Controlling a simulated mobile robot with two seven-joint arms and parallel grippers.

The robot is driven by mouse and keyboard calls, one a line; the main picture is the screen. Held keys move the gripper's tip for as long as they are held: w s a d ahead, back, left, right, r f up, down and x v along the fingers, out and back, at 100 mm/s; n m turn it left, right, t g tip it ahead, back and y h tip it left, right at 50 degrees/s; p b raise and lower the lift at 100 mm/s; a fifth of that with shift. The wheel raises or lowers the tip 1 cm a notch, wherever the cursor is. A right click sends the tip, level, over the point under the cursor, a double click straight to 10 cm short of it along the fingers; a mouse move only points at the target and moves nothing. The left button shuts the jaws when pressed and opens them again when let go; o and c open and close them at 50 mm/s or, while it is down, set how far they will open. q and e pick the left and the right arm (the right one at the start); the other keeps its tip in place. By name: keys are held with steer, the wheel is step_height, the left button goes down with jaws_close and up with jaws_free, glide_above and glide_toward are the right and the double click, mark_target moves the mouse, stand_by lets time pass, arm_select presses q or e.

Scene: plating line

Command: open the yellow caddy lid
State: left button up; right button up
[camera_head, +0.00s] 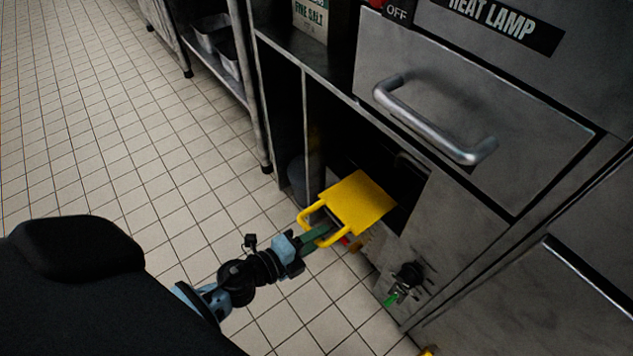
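The yellow caddy lid (359,201) shows as a flat yellow plate in the dark opening under the counter, with a yellow loop handle (311,209) at its near left side. Below the lid a small patch of red shows; the rest of the caddy is hidden or in shadow. My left gripper (319,234) reaches in from the lower left. Its green fingers lie at the handle loop and overlap it in view. I cannot tell whether they are closed on the bar. My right gripper is not clearly in view.
A steel drawer with a bar handle (432,124) is above and right of the lid. A dark fitting with a green piece (408,277) shows at the lower panel. A salt box (311,17) stands on the shelf above. Tiled floor (120,130) is clear at left.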

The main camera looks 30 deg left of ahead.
arm_select(q)
steer(key=p+v, duration=0.1)
steer(key=v, duration=0.6)
steer(key=shift+s, duration=0.25)
